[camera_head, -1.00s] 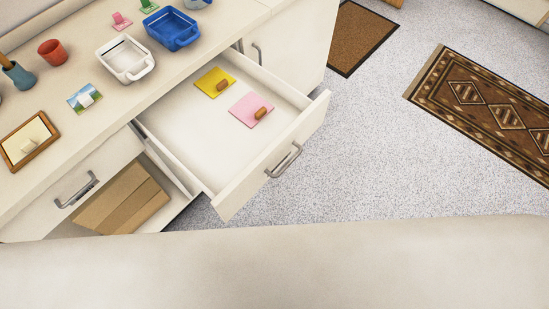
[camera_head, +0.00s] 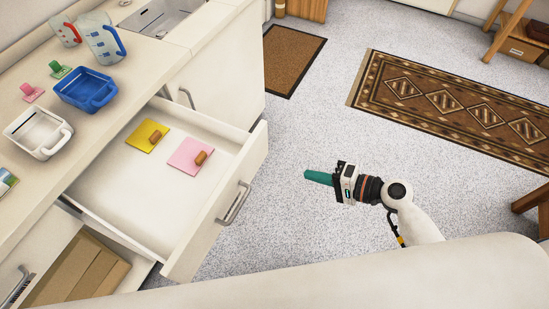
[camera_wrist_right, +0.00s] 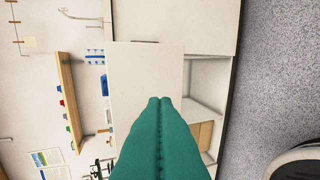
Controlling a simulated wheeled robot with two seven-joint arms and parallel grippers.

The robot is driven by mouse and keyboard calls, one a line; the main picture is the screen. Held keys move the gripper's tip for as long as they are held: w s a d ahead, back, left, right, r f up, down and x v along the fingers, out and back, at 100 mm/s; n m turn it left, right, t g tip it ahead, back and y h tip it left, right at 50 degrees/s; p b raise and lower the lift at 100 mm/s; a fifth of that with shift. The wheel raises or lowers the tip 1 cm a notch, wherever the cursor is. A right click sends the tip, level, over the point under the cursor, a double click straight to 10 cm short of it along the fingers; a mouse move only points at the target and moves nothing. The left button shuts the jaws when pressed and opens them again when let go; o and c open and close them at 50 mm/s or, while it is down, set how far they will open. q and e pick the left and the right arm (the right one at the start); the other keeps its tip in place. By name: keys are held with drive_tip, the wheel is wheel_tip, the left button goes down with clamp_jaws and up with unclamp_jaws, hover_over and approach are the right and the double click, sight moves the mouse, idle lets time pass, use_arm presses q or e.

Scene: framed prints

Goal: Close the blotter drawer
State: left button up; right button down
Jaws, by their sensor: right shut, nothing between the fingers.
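The drawer (camera_head: 202,242) stands pulled out from the white cabinet in the head view, with a metal bar handle (camera_head: 235,204) on its front. Inside it lie a yellow pad (camera_head: 143,141) and a pink pad (camera_head: 183,160), each with a small wooden knob. My right gripper (camera_head: 318,177), with teal fingers, is in the air to the right of the drawer front, apart from it. It is shut and empty. In the right wrist view its fingers (camera_wrist_right: 160,105) lie together in front of a white panel (camera_wrist_right: 145,65). My left gripper is out of view.
On the counter are a blue dish (camera_head: 88,90), a white dish (camera_head: 38,132) and measuring jugs (camera_head: 103,42). Below the drawer is an open compartment with brown board (camera_head: 75,275). A patterned rug (camera_head: 450,105) and a brown mat (camera_head: 285,60) lie on the open floor.

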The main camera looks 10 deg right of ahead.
sight(256, 159)
drive_tip(key=x, duration=0.4)
drive_tip(key=r+p+x, duration=0.1)
drive_tip(key=x, duration=0.3)
drive_tip(key=p+x, duration=0.1)
drive_tip(key=x, duration=0.3)
drive_tip(key=shift+w+a+r, duration=0.15)
drive_tip(key=shift+w+a, duration=0.15)
drive_tip(key=shift+a, duration=0.2)
drive_tip(key=shift+w+a, duration=0.3)
drive_tip(key=shift+a, duration=0.1)
